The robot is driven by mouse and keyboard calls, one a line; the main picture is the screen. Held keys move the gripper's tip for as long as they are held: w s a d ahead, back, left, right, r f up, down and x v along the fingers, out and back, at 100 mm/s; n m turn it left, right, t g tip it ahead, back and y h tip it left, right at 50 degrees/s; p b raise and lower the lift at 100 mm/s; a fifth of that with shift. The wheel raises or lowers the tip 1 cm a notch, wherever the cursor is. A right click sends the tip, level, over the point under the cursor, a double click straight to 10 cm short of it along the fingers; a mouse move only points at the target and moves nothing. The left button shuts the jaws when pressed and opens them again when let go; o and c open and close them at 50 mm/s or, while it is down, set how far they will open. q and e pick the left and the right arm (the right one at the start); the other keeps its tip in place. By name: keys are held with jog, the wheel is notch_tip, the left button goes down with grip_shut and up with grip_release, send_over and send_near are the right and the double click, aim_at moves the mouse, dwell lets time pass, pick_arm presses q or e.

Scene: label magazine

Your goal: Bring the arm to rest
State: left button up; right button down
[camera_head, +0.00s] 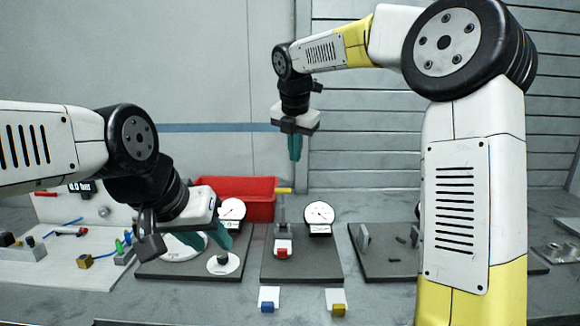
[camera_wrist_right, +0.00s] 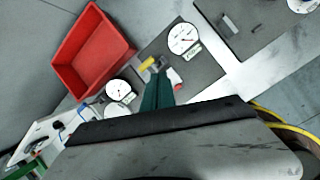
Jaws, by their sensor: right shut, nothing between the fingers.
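My right gripper (camera_head: 295,150) hangs high in the head view, pointing down in front of the back wall, clear of the bench. Its two teal fingers are together with nothing between them. In the right wrist view its shut fingers (camera_wrist_right: 157,92) show above the bench. My left gripper (camera_head: 207,240) is low on the left of the head view, above the left dark plate (camera_head: 160,268). Its teal fingers stand apart, and I see nothing held between them. The left arm partly hides the plate's white round parts.
A red bin (camera_head: 250,208) stands behind the dark plates; it also shows in the right wrist view (camera_wrist_right: 88,55). The middle plate (camera_head: 300,265) bears a dial gauge (camera_head: 319,213) and a red-and-white block (camera_head: 283,249). Blue-and-white (camera_head: 269,298) and yellow-and-white (camera_head: 337,301) blocks sit in front.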

jog(key=s+d+m, duration=0.5)
jog(key=s+m, duration=0.4)
jog(key=s+d+m, duration=0.6)
jog(key=s+m, duration=0.2)
jog(key=s, duration=0.1)
jog(key=s+d+f+m+t+y, duration=0.1)
jog(key=s+d+f+m+y, duration=0.1)
jog(key=s+f+m, duration=0.4)
jog(key=s+m, duration=0.5)
jog(key=m, duration=0.1)
jog(key=shift+s+d+f+m+t, duration=0.2)
jog(key=shift+s+f+m+t, duration=0.1)
jog(key=shift+f+t, duration=0.1)
